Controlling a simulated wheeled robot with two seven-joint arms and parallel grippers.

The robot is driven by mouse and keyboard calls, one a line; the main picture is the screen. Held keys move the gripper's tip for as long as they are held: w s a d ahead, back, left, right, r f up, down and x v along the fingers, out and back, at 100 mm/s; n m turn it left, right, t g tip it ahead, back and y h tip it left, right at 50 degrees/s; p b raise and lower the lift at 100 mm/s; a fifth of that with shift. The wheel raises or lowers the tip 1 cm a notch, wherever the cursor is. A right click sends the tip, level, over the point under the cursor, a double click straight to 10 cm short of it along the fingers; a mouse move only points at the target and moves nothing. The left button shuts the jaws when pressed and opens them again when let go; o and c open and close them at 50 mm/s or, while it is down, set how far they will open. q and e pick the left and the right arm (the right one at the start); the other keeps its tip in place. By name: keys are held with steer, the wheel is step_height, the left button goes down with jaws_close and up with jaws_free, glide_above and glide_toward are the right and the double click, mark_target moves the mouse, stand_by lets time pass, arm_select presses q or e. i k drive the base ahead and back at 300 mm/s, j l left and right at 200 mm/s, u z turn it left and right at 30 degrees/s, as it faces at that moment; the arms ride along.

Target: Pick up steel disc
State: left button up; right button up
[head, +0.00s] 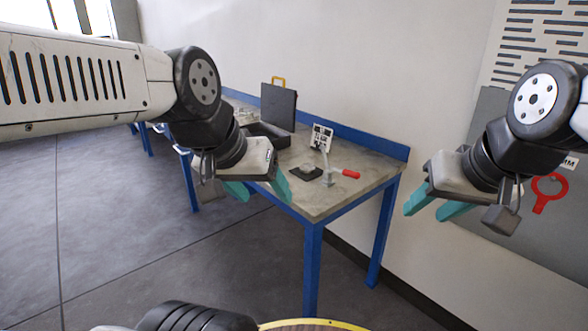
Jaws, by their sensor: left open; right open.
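A small dark square pad (304,173) lies on the grey tabletop, near its front edge. A small greyish round piece (308,168) seems to sit on it; it may be the steel disc, but it is too small to tell. My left gripper (262,195) is open and empty, with teal fingers, in front of the table's near-left edge and left of the pad. My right gripper (424,215) is open and empty, right of the table and well apart from the pad.
The workbench (345,192) has a blue frame and legs. A red-handled lever clamp (328,178) stands right of the pad, with a small white panel (321,138) behind it. An open dark case (278,107) stands further back. A wall closes the far side.

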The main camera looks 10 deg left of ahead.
mark_target(306, 168)
steer(key=u, duration=0.3)
steer(key=i+j, duration=0.15)
steer(key=i, duration=0.45)
steer(key=i+j, duration=0.3)
steer(key=i+j+z, duration=0.1)
steer(key=i+j, duration=0.15)
steer(key=i, duration=0.25)
